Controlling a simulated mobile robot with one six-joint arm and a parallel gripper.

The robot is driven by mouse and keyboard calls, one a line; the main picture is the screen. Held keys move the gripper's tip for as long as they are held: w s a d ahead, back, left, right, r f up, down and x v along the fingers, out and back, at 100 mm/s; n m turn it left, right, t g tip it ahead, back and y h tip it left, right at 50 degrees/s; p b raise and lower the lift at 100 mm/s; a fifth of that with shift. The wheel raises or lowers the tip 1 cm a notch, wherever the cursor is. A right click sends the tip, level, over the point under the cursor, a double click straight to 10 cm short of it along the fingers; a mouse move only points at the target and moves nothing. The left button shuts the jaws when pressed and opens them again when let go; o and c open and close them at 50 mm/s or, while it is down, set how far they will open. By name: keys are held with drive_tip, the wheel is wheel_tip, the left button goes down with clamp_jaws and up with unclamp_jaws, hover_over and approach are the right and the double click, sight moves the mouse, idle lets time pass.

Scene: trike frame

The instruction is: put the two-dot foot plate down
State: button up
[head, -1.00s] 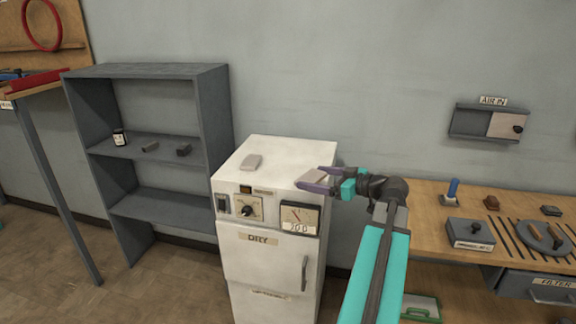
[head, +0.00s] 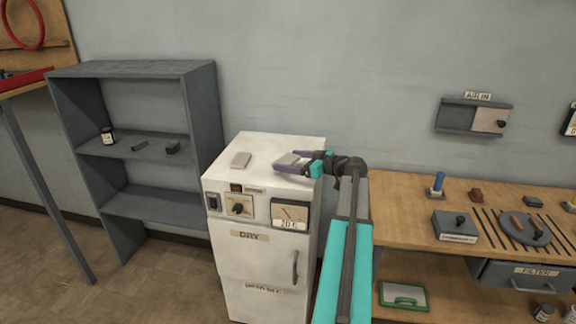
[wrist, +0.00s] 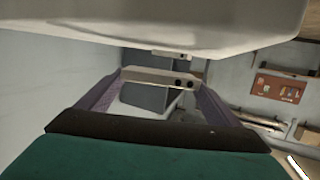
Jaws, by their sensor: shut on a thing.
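My gripper (head: 294,165) is shut on the two-dot foot plate (head: 286,158), a pale flat plate, over the right part of the white dryer cabinet's top (head: 262,147). In the wrist view, the plate's edge (wrist: 155,76) with two dark dots at its right end spans between my purple fingers. I cannot tell whether the plate touches the cabinet top. The fingers hide part of it in the head view.
A grey shelf (head: 133,68) with small items stands left. A wooden bench (head: 400,197) with tools stands right. The wall is close behind.

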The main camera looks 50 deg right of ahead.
drive_tip(key=shift+w+d+f, duration=0.1)
drive_tip(key=shift+w+d, duration=0.2)
drive_tip(key=shift+w, duration=0.25)
drive_tip(key=shift+w+d, duration=0.3)
drive_tip(key=shift+w, duration=0.25)
drive_tip(key=shift+f+p, duration=0.95)
drive_tip(key=shift+f, duration=0.8)
drive_tip(key=shift+f, duration=0.1)
drive_tip(key=o, duration=1.2)
drive_tip(key=shift+c, duration=0.2)
